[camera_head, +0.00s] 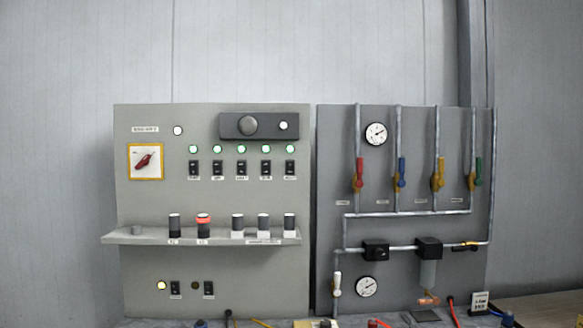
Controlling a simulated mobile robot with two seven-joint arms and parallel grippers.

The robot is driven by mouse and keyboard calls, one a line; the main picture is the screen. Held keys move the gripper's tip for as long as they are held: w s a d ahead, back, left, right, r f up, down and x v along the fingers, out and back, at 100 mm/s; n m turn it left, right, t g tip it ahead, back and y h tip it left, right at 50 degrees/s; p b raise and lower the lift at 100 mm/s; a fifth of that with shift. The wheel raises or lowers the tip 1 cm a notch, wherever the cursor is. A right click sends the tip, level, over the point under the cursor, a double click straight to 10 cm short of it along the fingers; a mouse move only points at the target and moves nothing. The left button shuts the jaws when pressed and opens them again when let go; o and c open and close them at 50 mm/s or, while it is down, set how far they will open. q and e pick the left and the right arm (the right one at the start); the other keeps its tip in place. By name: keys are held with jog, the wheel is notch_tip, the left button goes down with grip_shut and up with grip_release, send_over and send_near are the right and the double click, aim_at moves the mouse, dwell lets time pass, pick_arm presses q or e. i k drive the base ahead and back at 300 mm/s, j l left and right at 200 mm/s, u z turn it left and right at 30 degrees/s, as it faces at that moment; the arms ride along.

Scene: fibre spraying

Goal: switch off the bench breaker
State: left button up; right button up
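A grey control panel (213,270) stands upright at the left. A row of small black switches (241,168) runs across it, with a lit green lamp (241,149) above each. Two more black switches (175,288) sit at the lower left, beside a lit amber lamp (161,286) and a dark lamp (195,285). A red rotary handle (146,160) sits tilted on a yellow-edged white plate at the upper left. The labels are too small to read, so I cannot tell which switch is the bench breaker. Neither gripper shows.
A shelf (140,238) on the panel holds several dark cylinders, one red-topped (203,222). A pipe board (410,130) with gauges and coloured valve handles stands at the right. Cables and small items crowd the bench at the bottom edge. Space before the switches looks clear.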

aim_at(290, 164)
jog(key=i+l+u, duration=0.8)
jog(key=i+l, duration=0.2)
